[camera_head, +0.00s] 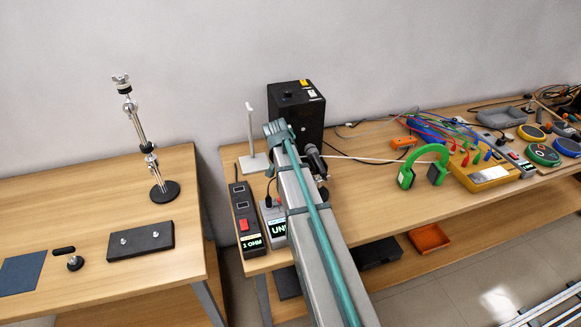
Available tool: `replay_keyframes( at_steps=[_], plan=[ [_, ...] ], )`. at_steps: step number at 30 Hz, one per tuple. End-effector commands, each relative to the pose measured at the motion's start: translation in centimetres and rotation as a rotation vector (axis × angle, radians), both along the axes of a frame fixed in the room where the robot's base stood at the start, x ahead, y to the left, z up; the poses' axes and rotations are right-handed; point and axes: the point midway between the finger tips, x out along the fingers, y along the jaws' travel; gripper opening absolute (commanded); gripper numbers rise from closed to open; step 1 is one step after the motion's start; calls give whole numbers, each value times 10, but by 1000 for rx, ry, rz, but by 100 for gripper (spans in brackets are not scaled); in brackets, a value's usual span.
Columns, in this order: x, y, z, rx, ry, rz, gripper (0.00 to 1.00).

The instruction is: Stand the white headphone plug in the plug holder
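My arm reaches up from the bottom of the view over the right-hand table. My gripper (318,165) is the dark part beside the arm's far end, and its fingers are too small and too hidden to read. A thin white cable (365,160) runs across the table from the green headphones (428,162) towards my gripper. The white plug itself cannot be made out; the cable's left end is lost near the gripper. I cannot clearly identify the plug holder; my arm hides part of the table.
A black box (297,108), a white stand (251,140) and a power strip (244,215) surround my arm. A yellow meter (484,173) and tangled leads lie to the right. The left table bears a jointed stand (142,135) and a black plate (140,241). A gap separates the tables.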

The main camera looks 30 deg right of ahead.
Motion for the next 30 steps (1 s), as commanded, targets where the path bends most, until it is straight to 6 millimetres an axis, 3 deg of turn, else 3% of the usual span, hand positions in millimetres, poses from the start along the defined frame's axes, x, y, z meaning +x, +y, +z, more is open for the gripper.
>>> replay_keyframes(
  at_steps=[30],
  plan=[
    [0, 0, -6, 0, 0, 0, 0]
  ],
)
